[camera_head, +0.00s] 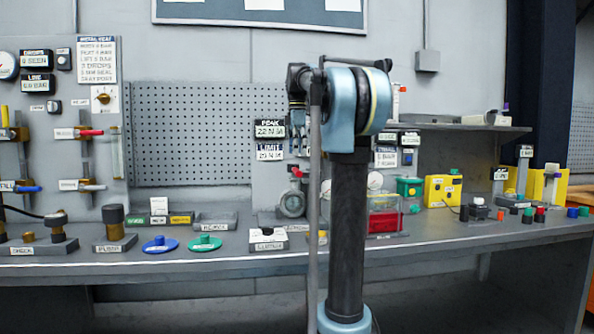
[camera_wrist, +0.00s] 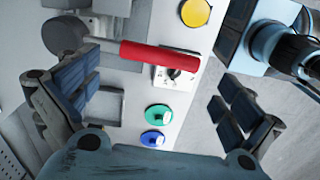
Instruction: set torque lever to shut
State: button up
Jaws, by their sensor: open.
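The torque lever shows in the wrist view as a red cylindrical handle (camera_wrist: 160,56) on a grey shaft with a round dark grey hub at upper left. In the head view, a small red piece (camera_head: 297,173), likely this lever, shows above a round gauge, below the PEAK and LIMIT displays (camera_head: 270,141). My gripper (camera_wrist: 157,95) is open, its dark padded fingers wide apart on both sides of the wrist view. The handle lies across the gap towards the top, with no contact visible. In the head view my gripper (camera_head: 298,122) is partly hidden by my arm.
A white box with a black knob (camera_wrist: 176,72), a green disc (camera_wrist: 158,117) and a blue disc (camera_wrist: 153,139) lie near the handle in the wrist view. In the head view, a pegboard (camera_head: 190,130) stands behind the bench, with a red-and-clear box (camera_head: 386,221) to the right.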

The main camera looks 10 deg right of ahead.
aim_at(295, 171)
jog(key=shift+f, duration=2.6)
jog(key=c, duration=1.2)
jog(key=shift+d, duration=0.15)
